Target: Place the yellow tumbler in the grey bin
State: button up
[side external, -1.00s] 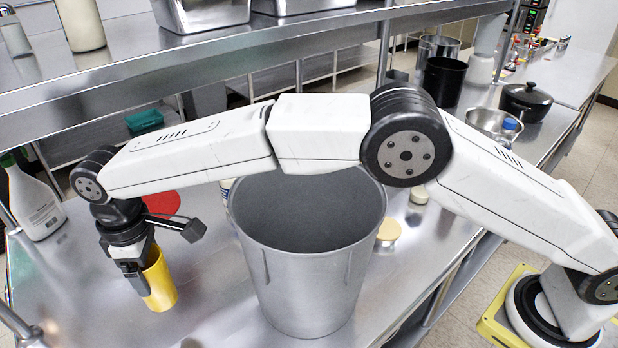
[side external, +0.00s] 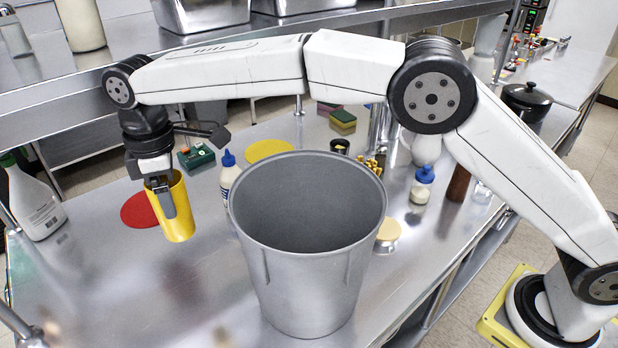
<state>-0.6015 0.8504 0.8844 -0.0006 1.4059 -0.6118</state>
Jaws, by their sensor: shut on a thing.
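The yellow tumbler (side external: 178,222) hangs upright in my gripper (side external: 166,198), left of the grey bin. My gripper is shut on its wall, with one finger showing on the outside of the near side. The tumbler appears raised above the steel table, in front of the red disc in the picture. The grey bin (side external: 305,265) stands upright in the middle of the table, open at the top. Its rim is about level in the picture with the tumbler's top. The inside that shows looks empty; its lowest part is hidden.
A white glue bottle (side external: 230,176) with a blue cap stands just behind the bin's left side. A red disc (side external: 139,210) and a yellow disc (side external: 270,150) lie on the table. A spray bottle (side external: 35,205) stands far left. Small jars and sponges stand behind the bin.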

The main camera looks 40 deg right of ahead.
jog(key=d+r+n, duration=0.3)
jog(key=d+r, duration=0.9)
jog(key=d, duration=0.3)
jog(key=s+d+f+m, duration=0.1)
jog(key=s+f+m, duration=0.1)
jog(key=s+m, duration=0.5)
jog(key=shift+d+f+m, duration=0.35)
jog(key=shift+f+m, duration=0.05)
jog(key=shift+m, duration=0.3)
jog(key=s+d+f+m, duration=0.1)
jog(key=f+m, duration=0.1)
jog(key=s+d+f+m, duration=0.1)
jog(key=s+f+m, duration=0.1)
jog(key=f+m, duration=0.1)
jog(key=s+d+f+m, duration=0.1)
jog(key=d+f+m, duration=0.1)
jog(key=f, duration=0.1)
jog(key=shift+s+f+m, duration=0.15)
jog(key=shift+s+m, duration=0.2)
jog(key=shift+m, duration=0.35)
jog(key=f, duration=1.4)
jog(key=shift+s+d+f, duration=0.15)
jog(key=shift+d+f, duration=0.1)
jog(key=shift+f, duration=0.15)
jog(key=shift+f, duration=1.95)
jog(key=shift+f, duration=0.15)
